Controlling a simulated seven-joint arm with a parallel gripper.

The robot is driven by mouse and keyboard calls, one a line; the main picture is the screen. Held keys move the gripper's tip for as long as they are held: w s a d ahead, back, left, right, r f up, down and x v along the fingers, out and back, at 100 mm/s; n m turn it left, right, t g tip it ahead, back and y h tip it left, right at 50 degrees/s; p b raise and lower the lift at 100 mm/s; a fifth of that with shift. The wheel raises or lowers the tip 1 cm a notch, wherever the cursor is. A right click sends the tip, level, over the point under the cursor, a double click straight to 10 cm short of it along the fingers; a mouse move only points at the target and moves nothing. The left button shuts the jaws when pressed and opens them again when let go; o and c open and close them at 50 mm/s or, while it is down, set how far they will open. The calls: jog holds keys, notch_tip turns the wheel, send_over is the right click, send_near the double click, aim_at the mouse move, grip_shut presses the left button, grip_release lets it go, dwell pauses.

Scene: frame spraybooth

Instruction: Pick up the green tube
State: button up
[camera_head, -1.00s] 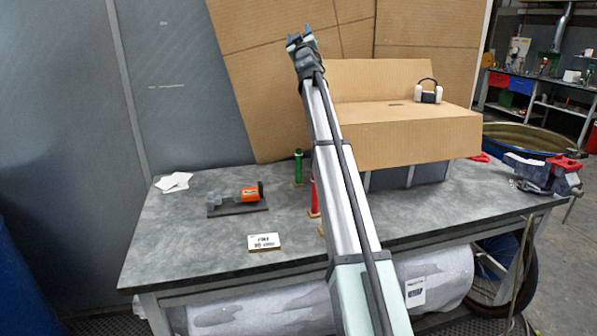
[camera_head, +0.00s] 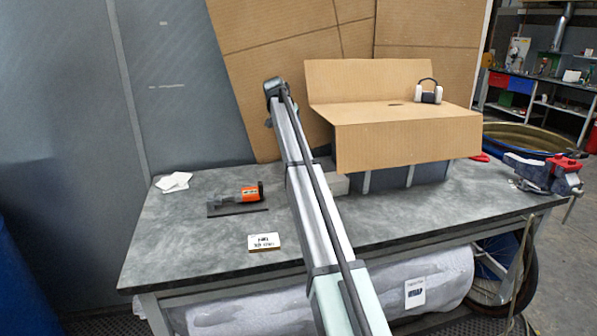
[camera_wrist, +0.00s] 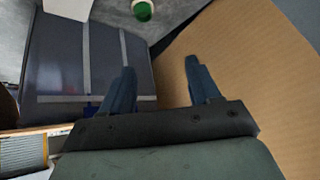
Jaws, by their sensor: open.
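The green tube (camera_wrist: 143,11) shows in the wrist view as a round green top at the upper edge. In the head view it is hidden behind my arm. My gripper (camera_wrist: 160,80) is open and empty, with two dark blue fingers apart. In the wrist view the tube lies beyond the fingertips and a little to the left, not between them. In the head view the end of my arm is raised in front of the cardboard backdrop, and the fingers cannot be made out.
Brown cardboard (camera_wrist: 250,60) fills the right of the wrist view. A cardboard cover (camera_head: 400,135) with ear defenders (camera_head: 428,92) sits over a grey bin (camera_head: 395,177). An orange tool (camera_head: 249,193) and a white label card (camera_head: 264,242) lie on the bench's left side.

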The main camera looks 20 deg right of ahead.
jog(key=shift+w+d+f+m+g, duration=0.3)
jog(key=shift+w+d+f, duration=0.35)
jog(key=shift+f, duration=1.85)
jog(key=shift+w+d+f+m+g, duration=0.1)
jog(key=shift+w+d+f+g, duration=0.55)
jog(key=shift+f, duration=1.8)
jog(key=shift+w+d+f+m+g, duration=0.25)
jog(key=shift+d+f, duration=0.6)
jog(key=shift+f, duration=1.65)
jog(key=shift+c, duration=0.3)
grip_shut()
